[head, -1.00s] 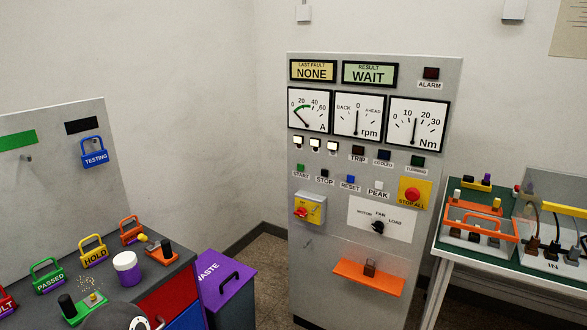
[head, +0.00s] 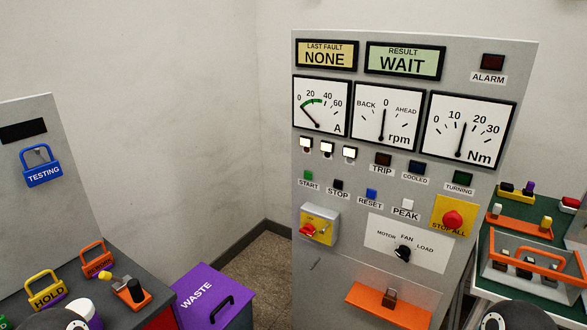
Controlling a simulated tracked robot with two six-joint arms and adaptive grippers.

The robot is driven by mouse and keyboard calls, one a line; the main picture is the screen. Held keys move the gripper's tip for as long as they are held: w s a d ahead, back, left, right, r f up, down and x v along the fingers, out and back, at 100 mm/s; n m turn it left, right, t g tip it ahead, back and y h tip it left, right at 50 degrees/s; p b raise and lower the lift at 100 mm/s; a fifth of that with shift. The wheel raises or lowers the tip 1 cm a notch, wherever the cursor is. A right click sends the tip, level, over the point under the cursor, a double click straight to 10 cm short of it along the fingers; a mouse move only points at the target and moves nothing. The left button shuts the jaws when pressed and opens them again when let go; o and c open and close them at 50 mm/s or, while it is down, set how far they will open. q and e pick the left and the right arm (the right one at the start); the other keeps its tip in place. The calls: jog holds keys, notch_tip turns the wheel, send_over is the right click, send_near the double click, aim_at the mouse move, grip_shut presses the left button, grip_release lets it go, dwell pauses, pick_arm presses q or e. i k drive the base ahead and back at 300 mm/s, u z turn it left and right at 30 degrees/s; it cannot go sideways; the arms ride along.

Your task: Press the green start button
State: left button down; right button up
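Neither gripper is in view; only rounded parts of my arms show at the bottom edge, well below the start button. Nothing covers the start button. The result display (head: 404,60) reads WAIT and the fault display (head: 326,55) reads NONE.
The red stop-all button (head: 453,219) on yellow and a yellow-backed red switch (head: 318,224) are close below. An orange shelf (head: 402,306) juts out lower down. A purple waste bin (head: 207,293) stands left of the panel, and a side table (head: 535,233) stands right.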

aim_at(307, 175)
jog(key=z, duration=0.3)
jog(key=i, duration=0.9)
jog(key=z, duration=0.65)
